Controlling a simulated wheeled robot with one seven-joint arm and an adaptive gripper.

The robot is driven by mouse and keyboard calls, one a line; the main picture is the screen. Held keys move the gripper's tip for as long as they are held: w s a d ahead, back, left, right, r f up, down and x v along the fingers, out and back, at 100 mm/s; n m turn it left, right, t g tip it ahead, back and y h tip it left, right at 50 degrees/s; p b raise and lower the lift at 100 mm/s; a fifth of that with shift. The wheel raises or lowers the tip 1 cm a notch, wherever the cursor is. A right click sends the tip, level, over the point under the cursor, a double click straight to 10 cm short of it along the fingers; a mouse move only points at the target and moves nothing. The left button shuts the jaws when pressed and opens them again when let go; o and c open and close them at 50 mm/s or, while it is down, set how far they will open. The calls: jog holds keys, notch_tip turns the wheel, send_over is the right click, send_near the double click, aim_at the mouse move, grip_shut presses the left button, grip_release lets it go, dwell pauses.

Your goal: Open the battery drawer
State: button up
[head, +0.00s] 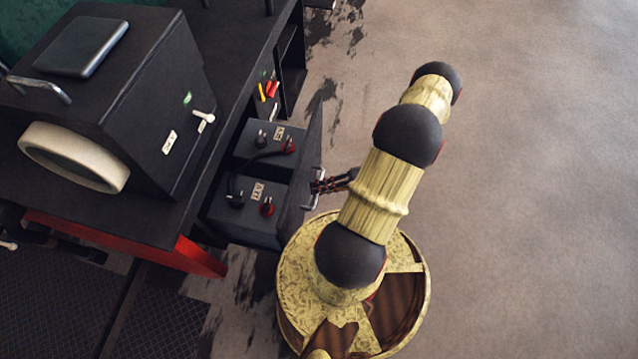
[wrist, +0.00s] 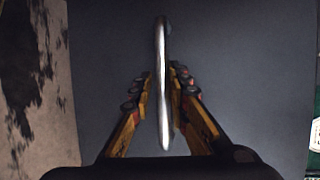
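The battery drawer (head: 295,190) stands pulled out from under the dark bench, its front panel away from the cabinet. Two dark batteries, the far one (head: 258,139) and the near one (head: 236,214), show inside with red and black terminals. The drawer's metal handle (head: 317,176) is on its outer face. My gripper (head: 322,186) reaches the handle from the right. In the wrist view the handle (wrist: 162,90) runs upright between the fingers (wrist: 161,78), which close in on both sides of it. The exact finger contact is hard to make out.
A dark box-shaped housing (head: 150,110) with a round pale rim stands on the bench (head: 235,75). A red beam (head: 180,255) lies below left. The floor (head: 530,180) to the right is clear.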

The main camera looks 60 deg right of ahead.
jog(key=shift+o, duration=0.4)
jog(key=shift+r, duration=0.1)
jog(key=shift+d, duration=0.15)
jog(key=v, duration=1.1)
jog(key=shift+s+d, duration=0.2)
jog(key=shift+s, duration=0.15)
